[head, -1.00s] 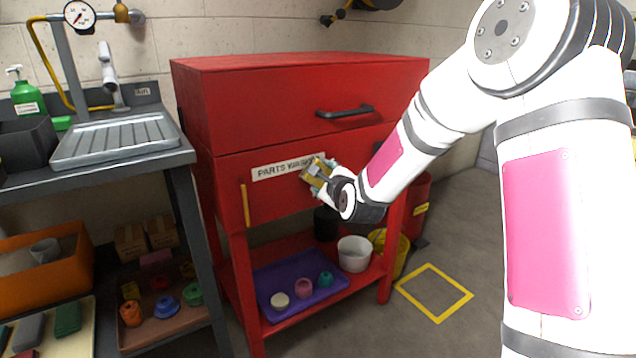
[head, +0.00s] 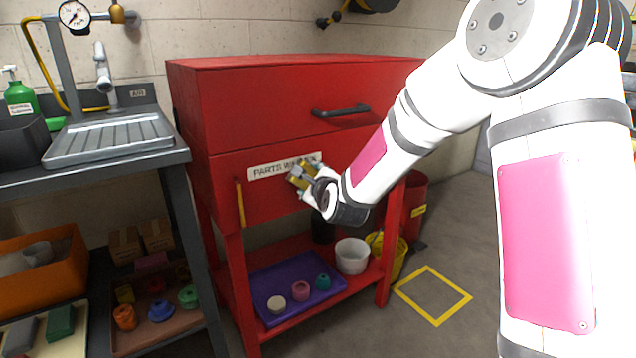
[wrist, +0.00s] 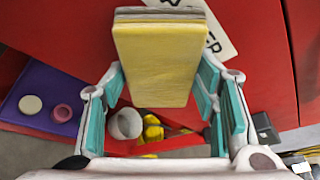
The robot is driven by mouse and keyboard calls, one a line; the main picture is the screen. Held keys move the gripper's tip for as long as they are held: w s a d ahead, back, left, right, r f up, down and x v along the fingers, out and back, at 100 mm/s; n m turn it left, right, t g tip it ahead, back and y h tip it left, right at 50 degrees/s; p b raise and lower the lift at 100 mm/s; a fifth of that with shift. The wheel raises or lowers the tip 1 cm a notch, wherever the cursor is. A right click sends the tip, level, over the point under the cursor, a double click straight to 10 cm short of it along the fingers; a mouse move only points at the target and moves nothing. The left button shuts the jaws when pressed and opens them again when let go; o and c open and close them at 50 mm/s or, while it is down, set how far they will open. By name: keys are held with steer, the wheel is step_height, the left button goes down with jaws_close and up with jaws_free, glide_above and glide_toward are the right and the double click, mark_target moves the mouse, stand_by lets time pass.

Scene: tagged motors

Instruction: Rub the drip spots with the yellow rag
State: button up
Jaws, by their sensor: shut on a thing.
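My gripper (head: 307,181) is closed on the yellow rag (wrist: 155,65), a folded pad with a yellow face and grey layers at its far edge. The rag also shows small in the head view (head: 299,177). It is in front of the red parts washer (head: 270,212), over the right part of its white label (head: 268,172). The teal finger pads sit on both sides of the rag in the wrist view. I cannot tell whether the rag touches the red panel. No drip spots can be made out; the rag and gripper hide part of the panel.
A black handle (head: 341,111) and a yellow vertical handle (head: 240,204) stick out from the washer. A sink bench (head: 125,152) stands at left.

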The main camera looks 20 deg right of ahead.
steer(key=shift+a+r, duration=0.2)
steer(key=shift+a, duration=0.35)
steer(key=shift+s+d, duration=0.1)
steer(key=shift+s, duration=0.15)
steer(key=shift+s+d+f+b, duration=0.1)
steer(key=shift+s+d+b, duration=0.25)
steer(key=shift+s, duration=0.5)
steer(key=shift+s+d+b, duration=0.1)
steer(key=shift+s+d, duration=0.3)
steer(key=shift+s, duration=0.45)
steer(key=shift+s+d+f+b, duration=0.1)
steer(key=shift+s+d+b, duration=0.25)
steer(key=shift+s, duration=0.5)
steer(key=shift+c, duration=0.2)
steer(key=s, duration=0.1)
steer(key=s+d, duration=0.1)
steer(key=s, duration=0.1)
